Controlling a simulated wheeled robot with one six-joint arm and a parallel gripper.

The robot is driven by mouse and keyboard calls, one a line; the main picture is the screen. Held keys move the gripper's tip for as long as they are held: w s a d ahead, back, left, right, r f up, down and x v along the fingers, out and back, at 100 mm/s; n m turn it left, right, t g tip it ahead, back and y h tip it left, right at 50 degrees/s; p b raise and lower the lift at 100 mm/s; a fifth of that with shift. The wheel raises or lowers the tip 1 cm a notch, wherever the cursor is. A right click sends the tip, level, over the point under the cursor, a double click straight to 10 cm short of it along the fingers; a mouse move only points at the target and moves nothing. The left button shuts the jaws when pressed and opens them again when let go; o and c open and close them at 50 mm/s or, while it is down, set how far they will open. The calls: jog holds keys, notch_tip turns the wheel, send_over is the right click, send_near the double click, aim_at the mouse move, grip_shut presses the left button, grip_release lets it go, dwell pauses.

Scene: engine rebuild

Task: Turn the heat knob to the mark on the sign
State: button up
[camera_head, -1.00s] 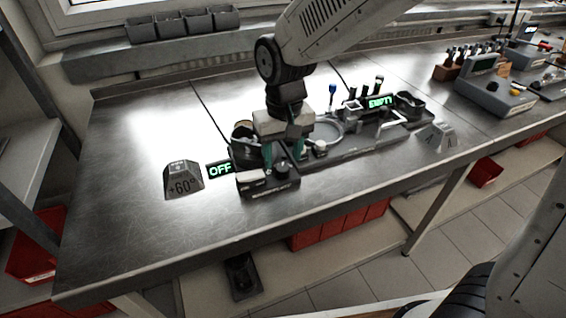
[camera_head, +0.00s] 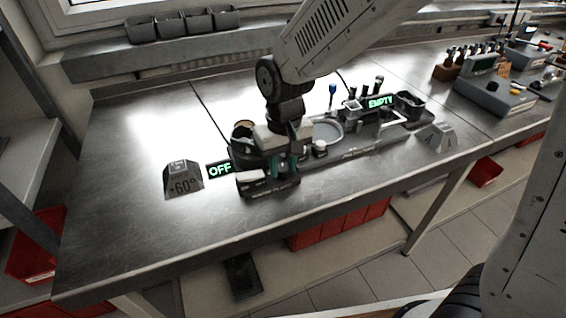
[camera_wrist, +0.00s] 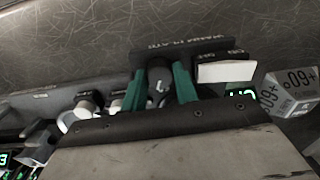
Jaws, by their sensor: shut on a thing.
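The sign (camera_head: 183,178) is a grey block reading "+60°", standing at the left of the bench. It also shows at the right of the wrist view (camera_wrist: 293,84). The heat knob (camera_wrist: 159,84) is dark and round, on the front of a dark control unit (camera_head: 268,190). A green "OFF" display (camera_head: 219,170) is beside that unit. My gripper (camera_head: 283,170) points down over the unit. In the wrist view its teal fingers (camera_wrist: 160,88) stand either side of the knob, shut on it. The knob's pointer and scale cannot be read clearly.
A pale rocker switch (camera_wrist: 225,71) sits close beside the knob. A dark cup-like container (camera_head: 242,135) is behind my gripper. A round ring or dish (camera_head: 328,131) and an "EMPTY" display (camera_head: 380,101) are to the right. The bench's front left is clear.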

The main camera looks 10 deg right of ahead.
aim_at(283, 167)
jog(key=n, duration=0.4)
jog(key=shift+n, duration=0.3)
jog(key=o, duration=1)
jog(key=shift+c, duration=0.2)
notch_tip(283, 167, up, 8)
jog(key=shift+f, duration=0.1)
